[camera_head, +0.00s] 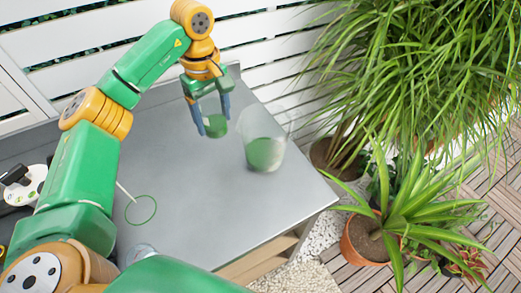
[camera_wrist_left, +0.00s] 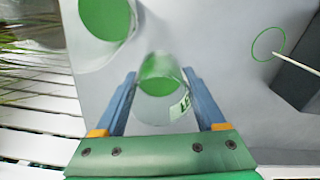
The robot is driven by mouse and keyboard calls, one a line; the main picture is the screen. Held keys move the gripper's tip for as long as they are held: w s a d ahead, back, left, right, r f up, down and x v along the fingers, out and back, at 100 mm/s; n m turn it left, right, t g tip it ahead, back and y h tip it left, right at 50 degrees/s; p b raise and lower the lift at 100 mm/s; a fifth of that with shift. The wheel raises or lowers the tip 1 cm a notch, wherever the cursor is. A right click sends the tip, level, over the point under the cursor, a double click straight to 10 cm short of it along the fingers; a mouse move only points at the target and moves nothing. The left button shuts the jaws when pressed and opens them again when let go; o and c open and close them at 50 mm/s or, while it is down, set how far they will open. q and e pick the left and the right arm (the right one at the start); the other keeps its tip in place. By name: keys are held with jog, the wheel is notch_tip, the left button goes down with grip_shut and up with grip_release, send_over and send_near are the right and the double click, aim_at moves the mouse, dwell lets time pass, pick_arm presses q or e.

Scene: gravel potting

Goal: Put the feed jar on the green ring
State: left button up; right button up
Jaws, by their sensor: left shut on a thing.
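My left gripper (camera_head: 213,118) is shut on a small clear jar (camera_head: 216,127) with green contents, near the back of the grey table. In the left wrist view the jar (camera_wrist_left: 161,88) sits between the two blue fingers, with a label partly showing letters on its side. I cannot tell whether its base touches the table. The green ring (camera_head: 155,206) is a thin outline lying flat at the table's front left; it also shows in the left wrist view (camera_wrist_left: 254,46). Nothing stands inside it. My right gripper is out of view.
A larger clear vessel with green contents (camera_head: 264,153) stands just right of the held jar. A thin white stick (camera_head: 126,191) lies beside the ring. A white and black item (camera_head: 22,187) is at the left edge. The table middle (camera_head: 195,185) is clear. Potted plants stand to the right.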

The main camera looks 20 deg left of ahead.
pick_arm(q)
notch_tip(320, 180, down, 10)
jog(key=shift+w+d+f+p, duration=0.1)
jog(key=shift+d+p, duration=0.05)
jog(key=shift+p, duration=0.35)
jog(key=shift+f, duration=0.15)
jog(key=o, duration=1.5)
jog(key=shift+o, duration=0.3)
